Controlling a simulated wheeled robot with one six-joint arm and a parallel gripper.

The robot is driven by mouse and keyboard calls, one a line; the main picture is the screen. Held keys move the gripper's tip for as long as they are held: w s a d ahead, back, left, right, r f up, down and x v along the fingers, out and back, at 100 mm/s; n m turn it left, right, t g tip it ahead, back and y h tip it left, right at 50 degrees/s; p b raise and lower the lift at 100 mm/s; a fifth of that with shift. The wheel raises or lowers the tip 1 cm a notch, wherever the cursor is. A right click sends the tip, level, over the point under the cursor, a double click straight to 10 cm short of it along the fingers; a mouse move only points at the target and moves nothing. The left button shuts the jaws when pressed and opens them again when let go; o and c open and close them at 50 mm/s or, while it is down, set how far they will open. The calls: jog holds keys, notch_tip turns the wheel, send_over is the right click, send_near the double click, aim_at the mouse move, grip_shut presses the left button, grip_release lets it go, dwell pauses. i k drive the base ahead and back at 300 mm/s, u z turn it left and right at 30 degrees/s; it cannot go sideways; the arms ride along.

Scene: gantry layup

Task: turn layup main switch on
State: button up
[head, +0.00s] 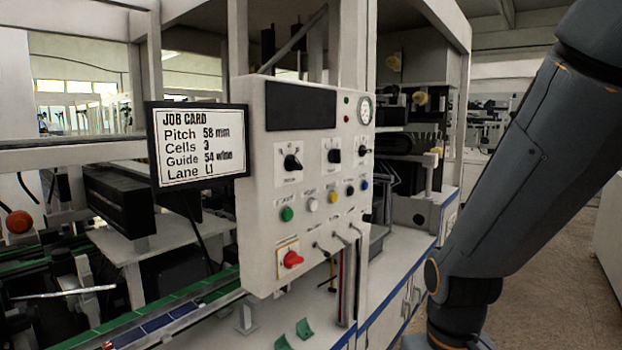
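A white control panel (262,240) stands in the middle of the head view. At its lower left a red rotary switch (292,259) sits on a pale yellowish plate; this looks like the main switch, but its label is too small to read. The red handle looks tilted, and I cannot tell which position it marks. Above it are a green button (287,214) and a row of several other coloured buttons. Higher up are black knobs (292,162) and a dark display (300,106). My arm shows at the right, apart from the panel; my gripper is out of view.
A job card (199,144) is mounted left of the panel, reading Pitch 58 mm, Cells 3. A red mushroom button (19,222) is at far left. A conveyor with blue cells (157,325) runs below. Green brackets (303,328) lie on the bench. Floor shows at right.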

aim_at(292, 259)
jog(key=z, duration=0.2)
jog(key=k, duration=0.45)
jog(key=u, duration=1.25)
